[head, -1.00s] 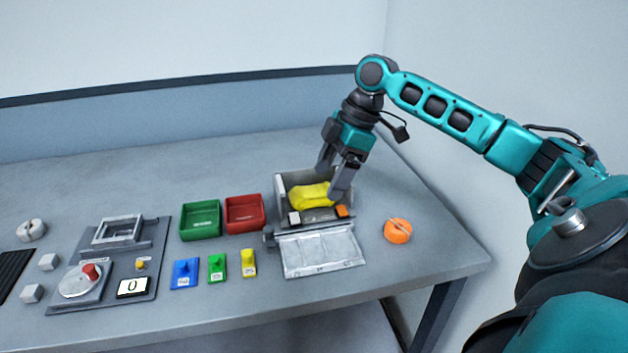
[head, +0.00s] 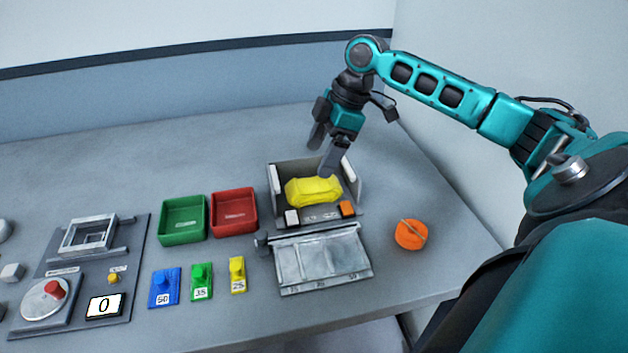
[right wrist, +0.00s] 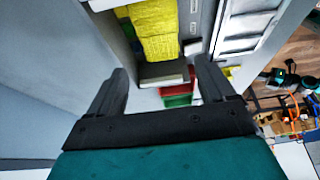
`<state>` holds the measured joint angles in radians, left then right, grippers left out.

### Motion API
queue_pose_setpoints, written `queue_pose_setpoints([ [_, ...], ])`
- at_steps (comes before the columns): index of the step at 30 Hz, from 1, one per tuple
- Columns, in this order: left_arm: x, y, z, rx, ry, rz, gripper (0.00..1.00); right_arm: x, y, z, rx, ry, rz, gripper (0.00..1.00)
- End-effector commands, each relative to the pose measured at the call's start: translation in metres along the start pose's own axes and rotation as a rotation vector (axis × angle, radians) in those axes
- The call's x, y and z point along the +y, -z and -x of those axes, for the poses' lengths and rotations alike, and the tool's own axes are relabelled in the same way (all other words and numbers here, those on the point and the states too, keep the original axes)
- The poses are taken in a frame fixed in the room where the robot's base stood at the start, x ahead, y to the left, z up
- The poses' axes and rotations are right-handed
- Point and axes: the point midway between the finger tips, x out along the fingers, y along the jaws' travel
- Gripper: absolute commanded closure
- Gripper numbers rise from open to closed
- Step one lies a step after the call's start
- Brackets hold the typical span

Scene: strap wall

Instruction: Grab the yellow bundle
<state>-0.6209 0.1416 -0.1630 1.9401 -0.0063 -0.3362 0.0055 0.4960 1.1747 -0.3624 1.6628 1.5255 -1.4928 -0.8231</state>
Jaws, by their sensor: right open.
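The yellow bundle (head: 313,190) lies in a grey open-fronted box (head: 357,190) at the right of the table. It also shows at the top of the right wrist view (right wrist: 155,30). My right gripper (head: 324,160) is open and empty, above and behind the bundle in the head view. Its fingers point down and are apart from the bundle. In the right wrist view both fingers (right wrist: 160,80) are spread with nothing between them in their grip. My left gripper does not show.
A light block (head: 292,217) and an orange block (head: 347,208) sit at the box front. A hinged grey flap (head: 322,262) lies before it. Green (head: 183,237) and red (head: 234,231) bins stand left, an orange disc (head: 411,234) right. Small blue, green and yellow handled blocks stand in front.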

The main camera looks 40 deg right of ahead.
Motion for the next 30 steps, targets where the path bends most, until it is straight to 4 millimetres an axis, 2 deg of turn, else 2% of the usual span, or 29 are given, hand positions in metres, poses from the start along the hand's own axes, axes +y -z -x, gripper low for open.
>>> queue_pose_setpoints([
  [1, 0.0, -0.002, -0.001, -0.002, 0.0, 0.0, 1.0, -0.001, -0.001, -0.011, 0.0, 0.004, 0.0, 0.17],
  [3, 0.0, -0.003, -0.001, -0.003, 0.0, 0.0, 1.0, 0.0, -0.001, -0.019, 0.0, 0.002, 0.0, 0.17],
  [10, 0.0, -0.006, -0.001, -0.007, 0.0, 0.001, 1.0, -0.001, -0.004, -0.036, -0.002, 0.001, -0.001, 0.17],
  [15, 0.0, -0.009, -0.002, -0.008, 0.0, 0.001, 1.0, -0.004, -0.016, -0.061, -0.002, 0.004, -0.003, 0.17],
  [18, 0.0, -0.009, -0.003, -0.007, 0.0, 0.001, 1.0, -0.003, -0.015, -0.074, 0.0, 0.002, 0.0, 0.17],
  [28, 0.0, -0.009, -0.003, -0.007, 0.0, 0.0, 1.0, -0.003, -0.015, -0.08, -0.001, -0.001, 0.0, 0.17],
  [30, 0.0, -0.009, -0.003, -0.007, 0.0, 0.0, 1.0, -0.003, -0.015, -0.08, -0.001, -0.001, 0.0, 0.24],
])
